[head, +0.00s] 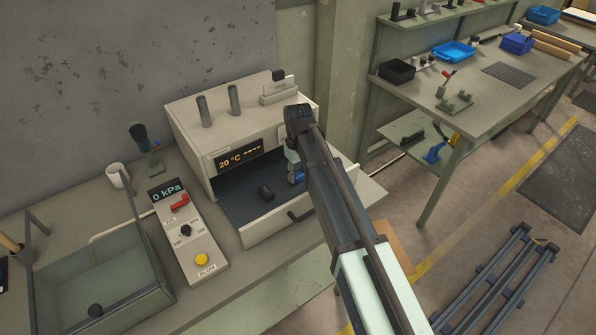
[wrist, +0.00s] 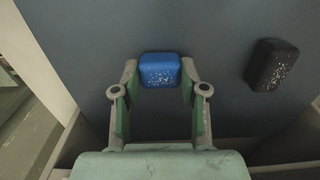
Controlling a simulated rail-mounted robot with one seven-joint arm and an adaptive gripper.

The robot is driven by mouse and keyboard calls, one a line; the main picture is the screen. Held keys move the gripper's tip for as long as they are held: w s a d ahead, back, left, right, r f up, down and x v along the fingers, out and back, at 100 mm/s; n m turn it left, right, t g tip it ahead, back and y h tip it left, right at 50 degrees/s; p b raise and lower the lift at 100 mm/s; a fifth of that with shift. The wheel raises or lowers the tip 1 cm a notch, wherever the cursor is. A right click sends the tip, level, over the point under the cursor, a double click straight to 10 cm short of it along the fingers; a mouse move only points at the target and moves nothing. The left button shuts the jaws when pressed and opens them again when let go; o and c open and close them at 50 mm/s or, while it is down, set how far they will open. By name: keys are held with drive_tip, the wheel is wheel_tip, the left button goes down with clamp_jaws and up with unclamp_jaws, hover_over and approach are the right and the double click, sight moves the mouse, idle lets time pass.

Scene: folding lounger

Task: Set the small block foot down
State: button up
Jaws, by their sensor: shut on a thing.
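A small blue block foot (wrist: 160,70) with pale specks on its front edge sits between the fingertips of my gripper (wrist: 160,92), which is shut on it. In the head view the blue block (head: 298,178) shows just left of my arm, inside the open drawer (head: 268,226); part of my gripper (head: 294,167) is hidden by the arm. A black block foot (head: 266,192), also speckled, lies on the drawer's dark floor to the left; in the wrist view it is at the right (wrist: 272,65). Whether the blue block touches the floor I cannot tell.
The drawer belongs to a beige oven (head: 225,130) whose display reads 20 °C. A pressure panel (head: 188,228) reading 0 kPa and a glass-walled tank (head: 105,275) stand to the left. Drawer walls rise around my gripper; the dark floor between the blocks is free.

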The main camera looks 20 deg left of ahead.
sight(298, 173)
drive_tip(key=shift+f, duration=0.1)
drive_tip(key=o, duration=1)
wheel_tip(298, 173, up, 12)
drive_tip(key=b, duration=0.2)
drive_tip(key=shift+r, duration=0.2)
